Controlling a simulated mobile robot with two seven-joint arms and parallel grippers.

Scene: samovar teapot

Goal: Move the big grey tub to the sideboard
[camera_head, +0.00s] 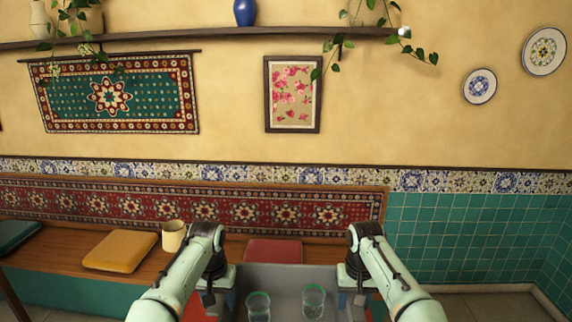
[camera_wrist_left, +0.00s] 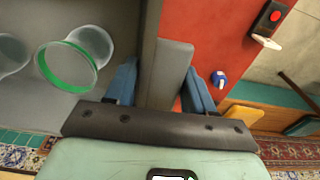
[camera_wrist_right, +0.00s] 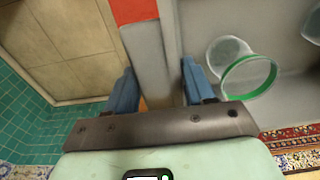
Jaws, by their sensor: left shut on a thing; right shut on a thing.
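The big grey tub (camera_head: 285,277) is at the bottom centre of the head view, between my two arms. Two clear glasses with green rims, one at left (camera_head: 258,306) and one at right (camera_head: 313,301), are inside it. My left gripper (camera_wrist_left: 162,84) is shut on the tub's left side; the grey wall lies between its blue fingers. My right gripper (camera_wrist_right: 158,84) is shut on the opposite side in the same way. The tub's underside and near end are out of view. No sideboard is recognisable in these views.
A bench with a yellow cushion (camera_head: 120,251), a red cushion (camera_head: 273,252) and a beige cup (camera_head: 174,236) runs along the wall beyond the tub. A shelf (camera_head: 200,39) hangs high above. Some tiled floor (camera_head: 489,305) shows at right.

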